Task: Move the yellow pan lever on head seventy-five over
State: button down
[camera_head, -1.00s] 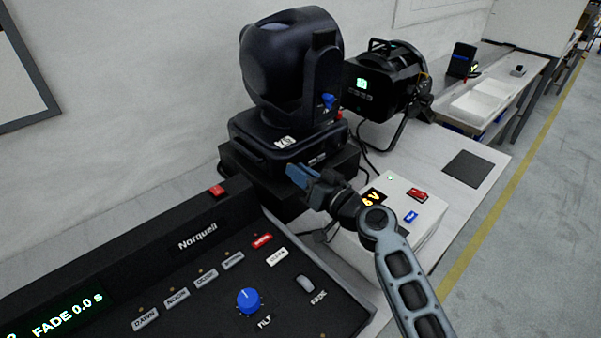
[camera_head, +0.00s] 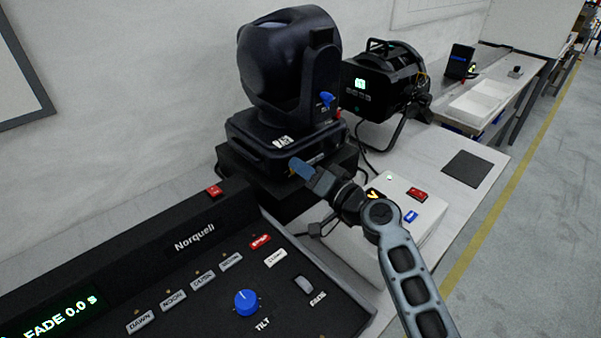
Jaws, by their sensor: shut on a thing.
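The black moving head (camera_head: 290,60) sits on its base (camera_head: 255,145), which bears a small white label (camera_head: 283,141) too blurred to read surely. A blue lever (camera_head: 327,99) and a small red part (camera_head: 339,114) show on its yoke arm. My gripper (camera_head: 301,168) is at the front edge of the base, its blue fingers together, seen nearly edge-on. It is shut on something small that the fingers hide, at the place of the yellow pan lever. The lever itself does not show clearly.
A black console (camera_head: 200,270) with a blue tilt knob (camera_head: 246,302) fills the lower left. A white box (camera_head: 425,208) with red and blue switches stands right behind my wrist. A second black lamp (camera_head: 385,85) stands behind on the right. A dark mat (camera_head: 476,169) lies on the bench.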

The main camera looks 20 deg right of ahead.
jog(key=shift+w+d+f+m, duration=0.1)
jog(key=shift+d+m, duration=0.25)
jog(key=shift+m, duration=0.85)
jog(key=shift+w+d+f+m, duration=0.1)
jog(key=shift+d+m, duration=0.2)
jog(key=shift+m, duration=0.9)
jog(key=shift+w+d+f+m, duration=0.1)
jog(key=shift+d+m, duration=0.25)
jog(key=shift+m, duration=0.85)
jog(key=c, duration=1.1)
grip_release()
jog(key=shift+o, duration=0.2)
jog(key=b+v, duration=0.1)
jog(key=v, duration=0.7)
jog(key=shift+b, duration=0.3)
jog(key=shift+a, duration=0.1)
